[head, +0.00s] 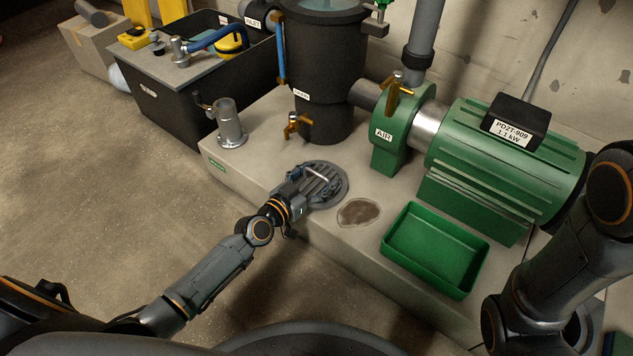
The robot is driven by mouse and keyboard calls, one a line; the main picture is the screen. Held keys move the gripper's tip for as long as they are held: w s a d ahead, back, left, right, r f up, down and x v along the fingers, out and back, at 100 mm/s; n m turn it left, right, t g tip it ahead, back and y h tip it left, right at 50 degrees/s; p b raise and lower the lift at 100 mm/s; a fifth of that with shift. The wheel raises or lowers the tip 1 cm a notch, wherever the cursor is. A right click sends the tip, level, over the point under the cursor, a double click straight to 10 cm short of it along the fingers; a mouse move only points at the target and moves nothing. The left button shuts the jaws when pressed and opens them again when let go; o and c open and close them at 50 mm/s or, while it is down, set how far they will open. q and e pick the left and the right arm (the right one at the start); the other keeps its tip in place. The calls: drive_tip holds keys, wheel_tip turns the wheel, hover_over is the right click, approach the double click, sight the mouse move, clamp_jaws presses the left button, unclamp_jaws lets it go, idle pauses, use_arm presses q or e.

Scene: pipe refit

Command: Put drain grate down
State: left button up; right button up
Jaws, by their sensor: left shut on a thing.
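The drain grate (338,190) is a round grey metal disc with parallel bars and a raised handle. It shows in the head view at the middle of the pale plinth (262,135), near its front edge. My left gripper (308,183) reaches in from the lower left and is shut on the grate, covering part of its left side. I cannot tell whether the grate touches the plinth or is just above it. A brown, irregular round patch (359,212) lies on the plinth just right of the grate. My right arm shows at the right edge, but its gripper is out of view.
An empty green tray (398,256) stands right of the patch. A green pump (500,150) and a dark filter vessel (325,70) stand behind. A grey pipe stub (230,125) and a brass tap (297,124) are at the left. Open floor lies in front.

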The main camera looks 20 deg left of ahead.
use_arm(q)
drive_tip(key=shift+r, duration=0.15)
drive_tip(key=o, duration=1.6)
drive_tip(key=shift+f, duration=0.2)
drive_tip(key=shift+r, duration=0.2)
drive_tip(key=p+v, duration=0.4)
drive_tip(key=v, duration=0.8)
